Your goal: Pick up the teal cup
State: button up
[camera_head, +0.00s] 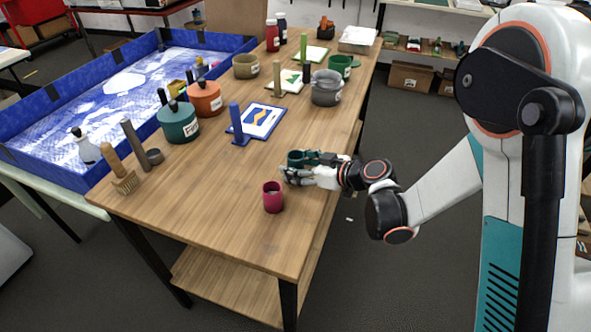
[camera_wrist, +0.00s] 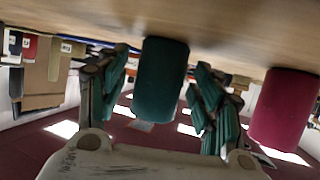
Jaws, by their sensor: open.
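The teal cup (camera_wrist: 160,80) stands on the wooden table and shows upside down in the wrist view, between the two fingers of my gripper (camera_wrist: 158,95). A gap shows on each side of the cup, so the fingers are open around it. In the head view the teal cup (camera_head: 295,158) is partly hidden by my gripper (camera_head: 297,172) near the table's right edge. A dark red cup (camera_head: 273,197) stands just in front of my gripper. The red cup also shows at the right of the wrist view (camera_wrist: 284,108).
The wooden table (camera_head: 225,215) has clear room at its front. A blue stand with a card (camera_head: 262,120), a teal pot (camera_head: 178,122), an orange pot (camera_head: 204,98) and a grey pot (camera_head: 326,88) stand farther back.

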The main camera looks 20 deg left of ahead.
jog(key=shift+x, duration=0.9)
jog(key=shift+r, duration=0.1)
jog(key=c, duration=1.2)
jog(key=shift+o, duration=0.2)
